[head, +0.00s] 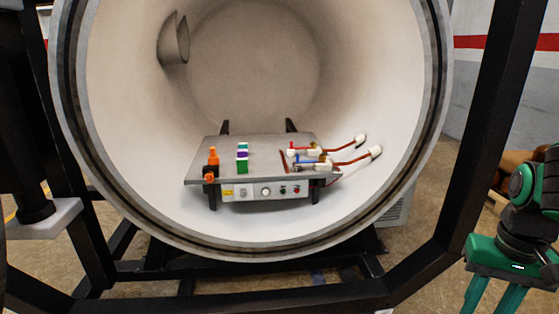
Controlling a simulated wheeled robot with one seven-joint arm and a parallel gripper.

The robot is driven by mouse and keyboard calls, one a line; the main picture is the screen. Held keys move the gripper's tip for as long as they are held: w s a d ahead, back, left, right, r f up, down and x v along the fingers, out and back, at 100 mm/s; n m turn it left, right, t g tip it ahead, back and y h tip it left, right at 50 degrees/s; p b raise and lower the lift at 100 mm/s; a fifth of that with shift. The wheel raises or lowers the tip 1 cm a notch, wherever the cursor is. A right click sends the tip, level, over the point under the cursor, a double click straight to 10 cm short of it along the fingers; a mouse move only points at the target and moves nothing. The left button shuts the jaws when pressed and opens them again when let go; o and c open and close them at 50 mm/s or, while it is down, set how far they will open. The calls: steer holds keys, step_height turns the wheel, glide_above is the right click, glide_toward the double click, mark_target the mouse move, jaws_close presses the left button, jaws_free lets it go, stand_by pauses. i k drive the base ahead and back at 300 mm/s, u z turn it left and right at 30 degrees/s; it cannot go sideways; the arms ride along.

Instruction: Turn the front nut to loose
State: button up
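A flat grey plate (262,150) sits inside the round white chamber. At its right end are two small fittings with cables, one behind the other. The front fitting (322,164) has a blue piece (304,162) to its left; the back fitting (315,152) has a red piece (292,153) to its left. The nuts are too small to make out clearly, so I cannot tell how tight the front one is. My green gripper (493,298) is at the bottom right, outside the chamber and far from the fittings. Its two fingers are apart, pointing down, their tips cut off by the frame.
The chamber rim (440,120) and a black frame post (480,120) stand between my gripper and the plate. An orange part (211,157) and a green, purple and white stack (242,158) stand on the plate's left. A control panel (265,192) faces front.

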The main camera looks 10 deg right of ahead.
mark_target(323, 157)
steer(key=k, duration=0.6)
steer(key=z, duration=0.35)
steer(key=i, duration=1.8)
steer(key=u, duration=0.35)
